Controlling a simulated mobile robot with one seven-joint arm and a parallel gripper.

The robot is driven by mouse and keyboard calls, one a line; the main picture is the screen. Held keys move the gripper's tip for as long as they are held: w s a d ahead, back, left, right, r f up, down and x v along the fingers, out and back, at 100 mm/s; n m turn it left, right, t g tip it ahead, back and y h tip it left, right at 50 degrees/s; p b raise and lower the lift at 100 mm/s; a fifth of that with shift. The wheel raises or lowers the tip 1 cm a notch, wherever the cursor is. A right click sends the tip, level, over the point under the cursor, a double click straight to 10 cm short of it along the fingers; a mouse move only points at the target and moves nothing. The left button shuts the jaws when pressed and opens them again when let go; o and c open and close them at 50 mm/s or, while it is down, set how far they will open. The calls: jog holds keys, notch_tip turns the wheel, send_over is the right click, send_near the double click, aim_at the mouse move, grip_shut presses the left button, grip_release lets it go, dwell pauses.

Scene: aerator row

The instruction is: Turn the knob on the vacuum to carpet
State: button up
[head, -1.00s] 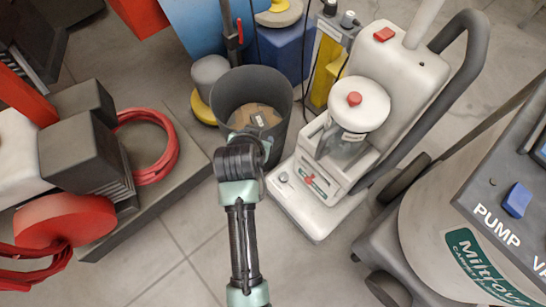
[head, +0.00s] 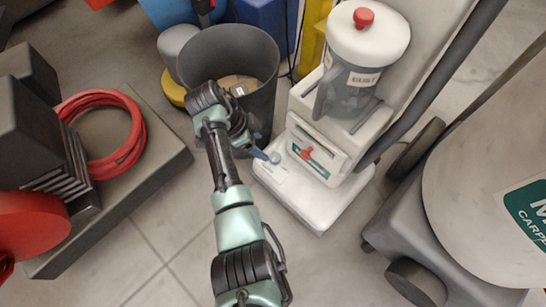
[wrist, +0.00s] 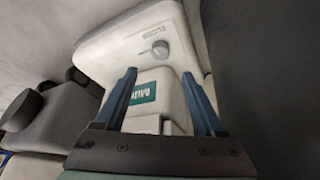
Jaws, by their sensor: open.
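The white upright vacuum (head: 325,205) stands right of centre in the head view. Its small grey knob (head: 275,157) is on the left of the white base, and it also shows in the wrist view (wrist: 160,48). Lettering beside the knob looks like "FLOOR"; I cannot read its pointer setting surely. My gripper (head: 264,155) is close to the knob, mostly hidden behind my arm in the head view. In the wrist view my gripper (wrist: 159,76) is open and empty, with the knob beyond and between its blue fingertips, apart from them.
A dark bin (head: 265,95) stands just left of the vacuum, close behind my arm. A large grey machine (head: 450,230) stands at right, and a platform with a red hose (head: 140,140) at left. Floor in front is clear.

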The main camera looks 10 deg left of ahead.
aim_at(275, 157)
jog(key=b+x, duration=0.6)
jog(key=x, duration=0.3)
jog(key=shift+d+f+b, duration=0.1)
jog(key=shift+f+b, duration=0.25)
grip_shut()
